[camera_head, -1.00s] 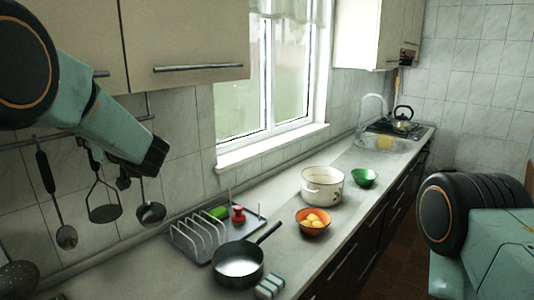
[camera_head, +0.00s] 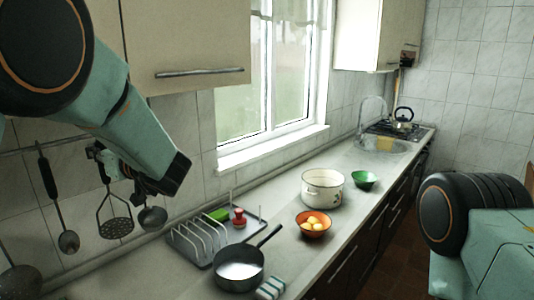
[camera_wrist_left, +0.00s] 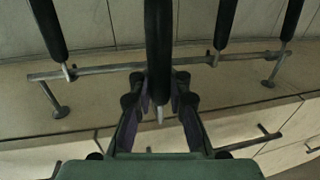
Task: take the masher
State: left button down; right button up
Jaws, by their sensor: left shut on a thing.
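The masher (camera_head: 115,226) hangs upright at the left of the head view, with a round perforated head below and a dark handle above. My left gripper (camera_head: 98,154) is shut on its handle, in front of the tiled wall. In the left wrist view, the dark handle (camera_wrist_left: 158,45) runs down the middle between the fingers of my left gripper (camera_wrist_left: 158,88) and crosses in front of the rail. I cannot tell whether the masher still touches its hook. My right gripper is out of view.
The rail (camera_wrist_left: 110,70) carries other utensils. Below stand a dish rack (camera_head: 190,245) and a frying pan (camera_head: 238,268). A cupboard (camera_head: 185,45) is above.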

pick_arm(q)
jog(key=v, duration=0.3)
jog(key=shift+s+d+r, duration=0.1)
jog(key=shift+s+r, duration=0.05)
jog(key=shift+s, duration=0.35)
jog(key=shift+w, duration=0.1)
